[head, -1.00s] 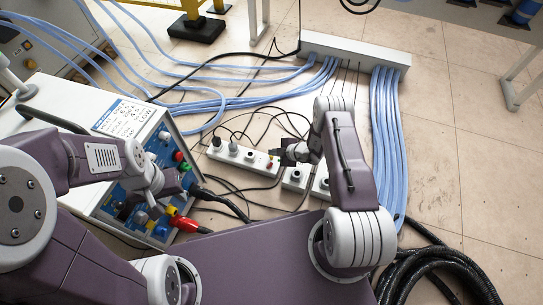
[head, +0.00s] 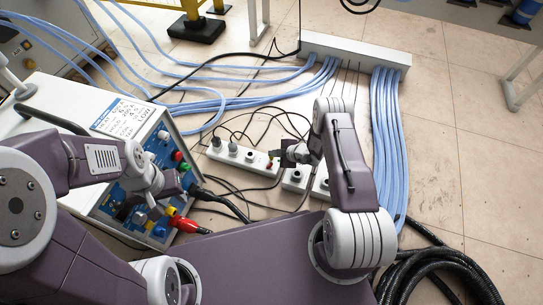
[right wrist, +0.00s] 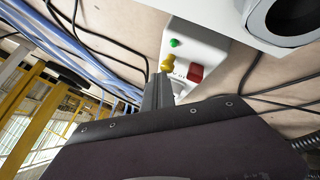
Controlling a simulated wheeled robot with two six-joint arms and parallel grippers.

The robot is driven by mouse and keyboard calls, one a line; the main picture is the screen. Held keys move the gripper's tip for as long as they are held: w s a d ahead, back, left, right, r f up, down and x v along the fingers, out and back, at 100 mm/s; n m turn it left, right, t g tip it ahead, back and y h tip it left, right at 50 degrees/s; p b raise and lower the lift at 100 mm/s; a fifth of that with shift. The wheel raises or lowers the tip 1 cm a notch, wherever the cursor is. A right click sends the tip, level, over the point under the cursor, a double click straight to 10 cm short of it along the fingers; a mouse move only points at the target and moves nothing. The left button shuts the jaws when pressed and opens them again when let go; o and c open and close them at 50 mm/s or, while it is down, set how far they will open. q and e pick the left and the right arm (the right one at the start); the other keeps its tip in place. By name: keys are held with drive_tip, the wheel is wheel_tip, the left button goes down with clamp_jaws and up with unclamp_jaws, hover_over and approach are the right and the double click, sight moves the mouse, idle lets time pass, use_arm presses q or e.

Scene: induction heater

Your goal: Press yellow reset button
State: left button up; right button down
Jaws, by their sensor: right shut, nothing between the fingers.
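The yellow button (right wrist: 168,62) stands out from the end of a white power strip box (right wrist: 205,42), between a green button (right wrist: 175,43) and a red switch (right wrist: 195,72). My right gripper (right wrist: 158,82) is shut and empty, its tips right by the yellow button; I cannot tell whether they touch it. In the head view my right gripper (head: 278,153) is at the right end of the white strip (head: 238,154), and the yellow button cannot be made out there. My left gripper (head: 180,184) is by the heater's blue front panel; its jaws are not clear.
The white heater (head: 95,150) with its label and coloured knobs stands at the left. Blue hoses (head: 388,140) run to a pale manifold (head: 355,50). More sockets (head: 296,178) lie beside my right arm.

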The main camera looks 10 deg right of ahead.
sight(273, 161)
drive_tip(key=shift+f+b, duration=0.35)
drive_tip(key=shift+f, duration=0.2)
drive_tip(key=shift+r, duration=0.1)
idle(0.4)
drive_tip(key=shift+r+p, duration=1.25)
wheel_tip(273, 161, up, 5)
drive_tip(key=p, duration=0.4)
drive_tip(key=shift+p, duration=0.3)
